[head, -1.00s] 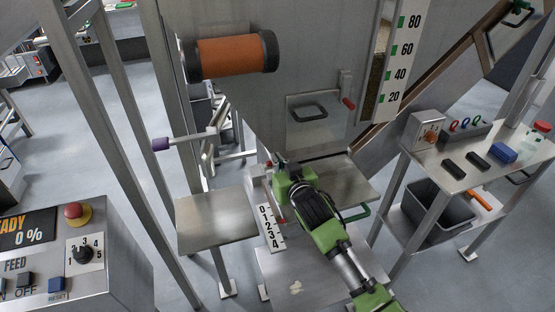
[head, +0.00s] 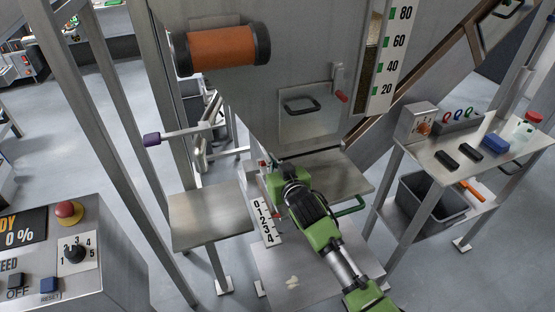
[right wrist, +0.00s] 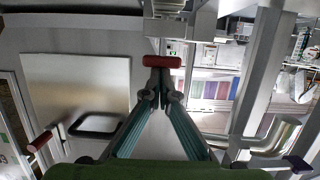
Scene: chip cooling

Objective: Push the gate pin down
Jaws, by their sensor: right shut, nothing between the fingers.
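A red crossbar handle (right wrist: 161,62), which looks like the gate pin's grip, lies just past my fingertips in the right wrist view. I cannot tell whether they touch it. My right gripper (right wrist: 161,78) is shut with nothing between its fingers. In the head view the right gripper (head: 272,165) is beside the chute's lower end, above the 0–4 scale plate (head: 265,221). Its green body hides most of the pin area there. A small red part (head: 277,215) shows beside the scale. My left gripper is not in view.
A hatch with a black handle (head: 299,105) and a red-tipped lever (head: 341,97) is on the hopper above. A purple-knobbed bar (head: 152,139) sticks out left. Metal plates (head: 210,215) flank the scale. A control box (head: 90,250) stands lower left, a tool shelf (head: 483,160) right.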

